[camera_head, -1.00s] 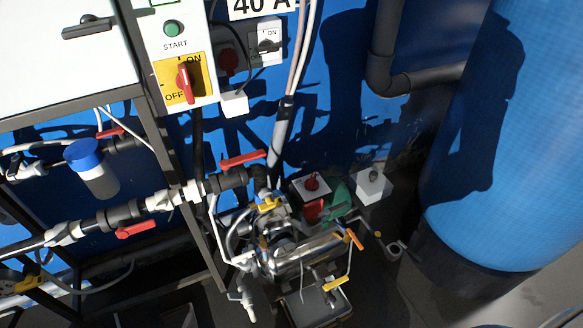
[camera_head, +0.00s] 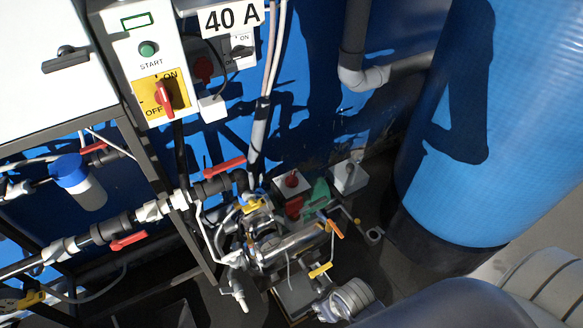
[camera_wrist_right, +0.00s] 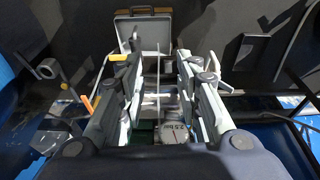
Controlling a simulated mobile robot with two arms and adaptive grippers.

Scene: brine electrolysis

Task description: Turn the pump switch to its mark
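In the head view, a red rotary handle (camera_head: 163,97) sits on a yellow plate marked ON and OFF, under a green START button (camera_head: 148,49). The handle stands roughly upright. A red knob (camera_head: 291,180) sits on a white box beside the pump (camera_head: 290,243); its mark is too small to read. I cannot tell which is the pump switch. My right gripper shows in the wrist view (camera_wrist_right: 157,72) with its fingers apart and nothing held. A pressure gauge (camera_wrist_right: 175,132) shows between the finger bases. My left gripper is out of view.
Red-handled valves (camera_head: 225,167) and pipes run across the left and middle. A big blue tank (camera_head: 510,130) stands at the right. A grey switch (camera_head: 243,50) is under the 40 A sign (camera_head: 231,17). A grey box (camera_head: 350,177) stands by the wall.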

